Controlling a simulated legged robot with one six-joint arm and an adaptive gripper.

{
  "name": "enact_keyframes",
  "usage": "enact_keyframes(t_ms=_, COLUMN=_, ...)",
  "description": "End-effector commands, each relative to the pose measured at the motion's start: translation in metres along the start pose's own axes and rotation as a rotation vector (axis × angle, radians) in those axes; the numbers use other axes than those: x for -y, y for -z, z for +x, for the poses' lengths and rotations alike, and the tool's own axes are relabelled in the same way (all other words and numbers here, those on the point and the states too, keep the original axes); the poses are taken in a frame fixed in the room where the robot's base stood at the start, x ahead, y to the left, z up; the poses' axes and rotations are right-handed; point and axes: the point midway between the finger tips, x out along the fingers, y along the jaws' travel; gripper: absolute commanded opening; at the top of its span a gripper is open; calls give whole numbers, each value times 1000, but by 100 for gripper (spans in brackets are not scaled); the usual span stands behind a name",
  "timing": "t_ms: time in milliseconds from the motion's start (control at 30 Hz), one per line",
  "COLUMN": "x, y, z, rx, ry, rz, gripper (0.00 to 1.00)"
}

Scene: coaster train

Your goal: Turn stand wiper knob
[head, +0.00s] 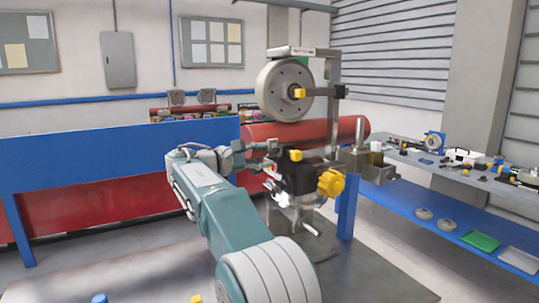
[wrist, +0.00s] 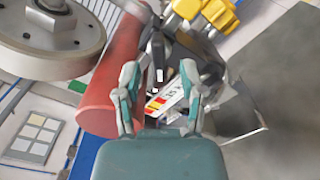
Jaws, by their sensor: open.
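A yellow lobed knob (head: 331,182) sits on the right side of a dark mechanism (head: 300,176) on the metal stand (head: 335,130). The knob also shows at the top of the wrist view (wrist: 208,12). I cannot tell whether it is the wiper knob, as small yellow blocks (head: 295,155) also sit on the stand. My gripper (head: 266,148) is left of the mechanism. In the wrist view, its two fingers (wrist: 158,78) are apart with nothing held between them. A striped label (wrist: 172,98) shows beyond the fingers. The fingers' exact distance from the mechanism is unclear.
A large grey wheel (head: 280,88) hangs above the mechanism. A red cylinder (head: 345,131) runs behind the stand. A blue and red barrier (head: 90,155) stands at left. A workbench (head: 395,152) with parts and a blue lower shelf is at right.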

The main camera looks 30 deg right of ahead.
Motion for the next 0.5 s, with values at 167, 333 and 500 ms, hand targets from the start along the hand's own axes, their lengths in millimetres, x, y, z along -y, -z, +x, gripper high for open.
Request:
enact_keyframes(t_ms=167, x=0, y=0, z=17, rx=1, ry=0, rz=0, gripper=51)
enact_keyframes(t_ms=333, x=0, y=0, z=20, rx=0, ry=-1, rz=1, gripper=51)
enact_keyframes(t_ms=500, x=0, y=0, z=20, rx=0, ry=-1, rz=1, gripper=38)
